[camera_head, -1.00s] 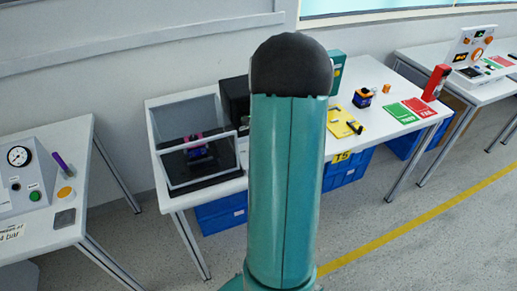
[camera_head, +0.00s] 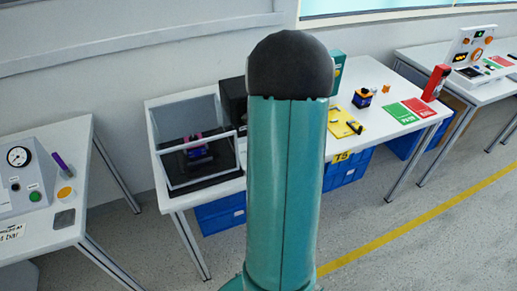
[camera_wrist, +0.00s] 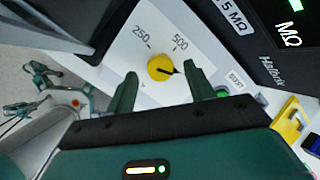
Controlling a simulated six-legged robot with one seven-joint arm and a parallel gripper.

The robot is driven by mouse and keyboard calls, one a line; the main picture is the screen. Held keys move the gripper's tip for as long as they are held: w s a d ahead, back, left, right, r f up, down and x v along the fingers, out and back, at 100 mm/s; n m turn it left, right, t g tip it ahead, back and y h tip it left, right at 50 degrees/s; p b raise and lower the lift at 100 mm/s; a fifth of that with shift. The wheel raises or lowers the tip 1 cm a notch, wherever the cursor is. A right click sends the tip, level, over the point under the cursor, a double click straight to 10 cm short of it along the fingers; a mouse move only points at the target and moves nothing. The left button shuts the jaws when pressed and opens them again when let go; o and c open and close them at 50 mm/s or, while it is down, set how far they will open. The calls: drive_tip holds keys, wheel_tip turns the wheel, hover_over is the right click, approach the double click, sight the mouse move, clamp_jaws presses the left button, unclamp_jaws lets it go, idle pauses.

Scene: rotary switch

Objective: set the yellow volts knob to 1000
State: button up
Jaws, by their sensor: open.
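The yellow knob (camera_wrist: 158,68) sits on a white panel (camera_wrist: 207,53) in the wrist view. Its black pointer points right and slightly down, clockwise of the printed 500 and toward my right finger. The 250 mark is up-left of the knob and the 500 mark up-right; no 1000 mark can be read. My gripper (camera_wrist: 160,88) is open, with one green finger on each side of the knob's lower edge and gaps visible on both sides. In the head view the knob is not visible.
A dark meter (camera_wrist: 285,50) borders the panel on the right. A small green light or button shows beside my right finger. In the head view, a clear-walled box (camera_head: 197,150) and a yellow plate (camera_head: 343,122) stand on the middle table, partly behind my arm.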

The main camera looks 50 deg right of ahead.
drive_tip(key=v, duration=1.2)
drive_tip(key=shift+r, duration=0.1)
